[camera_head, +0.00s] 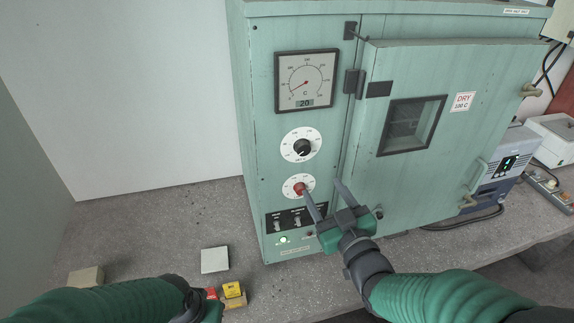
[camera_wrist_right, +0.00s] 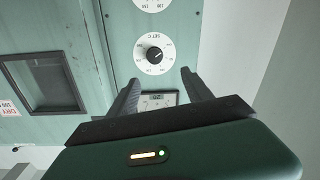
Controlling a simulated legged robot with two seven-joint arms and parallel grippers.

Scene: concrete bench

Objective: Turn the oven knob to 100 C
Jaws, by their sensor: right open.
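The green oven (camera_head: 262,110) has two knobs on white dials on its left panel. The upper knob is black (camera_head: 303,148); it also shows in the right wrist view (camera_wrist_right: 154,53), which is upside down. The lower knob is red (camera_head: 298,188); only part of its dial shows at the wrist view's top edge. My right gripper (camera_head: 320,186) is open, its fingers in front of the panel beside the red knob; contact cannot be told. In the wrist view no object is between the fingers (camera_wrist_right: 160,76). My left gripper (camera_head: 208,308) is low in the head view, fingers unclear.
A gauge (camera_head: 306,80) above the knobs has a display reading 20. A pale block (camera_head: 214,260), a yellow block (camera_head: 232,289) and a beige block (camera_head: 86,276) lie on the bench. Switches (camera_head: 290,220) sit below the knobs.

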